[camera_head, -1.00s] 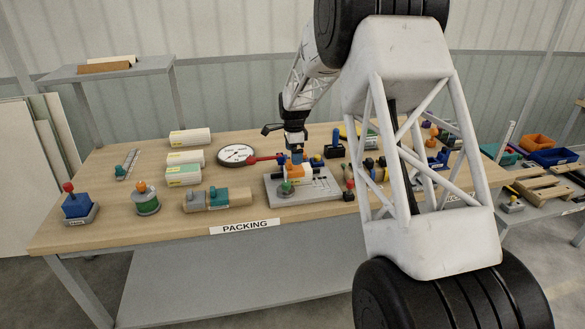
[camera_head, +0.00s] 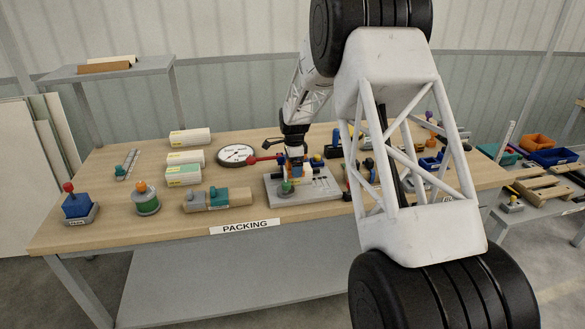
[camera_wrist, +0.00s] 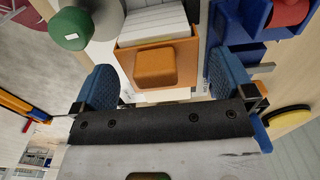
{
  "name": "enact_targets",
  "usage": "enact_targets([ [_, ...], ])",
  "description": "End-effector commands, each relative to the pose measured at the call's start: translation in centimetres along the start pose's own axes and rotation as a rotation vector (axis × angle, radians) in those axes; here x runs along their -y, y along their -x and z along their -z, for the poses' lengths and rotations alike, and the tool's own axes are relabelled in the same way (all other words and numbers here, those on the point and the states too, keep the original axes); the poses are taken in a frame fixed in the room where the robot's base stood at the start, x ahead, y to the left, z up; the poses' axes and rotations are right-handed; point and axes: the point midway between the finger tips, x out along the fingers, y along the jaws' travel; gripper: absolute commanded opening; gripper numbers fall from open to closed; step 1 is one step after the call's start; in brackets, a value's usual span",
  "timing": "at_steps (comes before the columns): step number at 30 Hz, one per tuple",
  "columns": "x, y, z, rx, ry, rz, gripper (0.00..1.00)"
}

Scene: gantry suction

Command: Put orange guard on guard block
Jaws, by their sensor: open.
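The orange guard (camera_wrist: 180,78) has a raised orange knob on it and shows in the wrist view. It lies over the near end of a white ribbed block (camera_wrist: 152,22), which looks like the guard block. I cannot tell how fully it is seated. My gripper (camera_wrist: 163,78) is open, with one blue finger pad on each side of the orange guard and visible gaps between. In the head view my gripper (camera_head: 297,163) is low over the grey base plate (camera_head: 325,187) and hides most of the guard there.
A green knob (camera_wrist: 70,28) on a grey cylinder is close by the guard. A blue holder (camera_wrist: 238,22) with a red part is on the other side. A red-handled tool (camera_head: 264,159) and a round dial (camera_head: 236,154) lie nearby.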

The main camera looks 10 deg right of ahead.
Motion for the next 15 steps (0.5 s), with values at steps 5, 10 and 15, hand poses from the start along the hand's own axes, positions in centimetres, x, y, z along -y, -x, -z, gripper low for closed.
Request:
enact_targets([
  [5, -0.01, -1.15, 0.00, 0.000, 0.000, -0.001, 1.00],
  [10, -0.01, -1.22, -0.01, 0.000, 0.000, 0.000, 1.00],
  [15, -0.01, -1.20, -0.01, 0.000, 0.000, 0.000, 1.00],
])
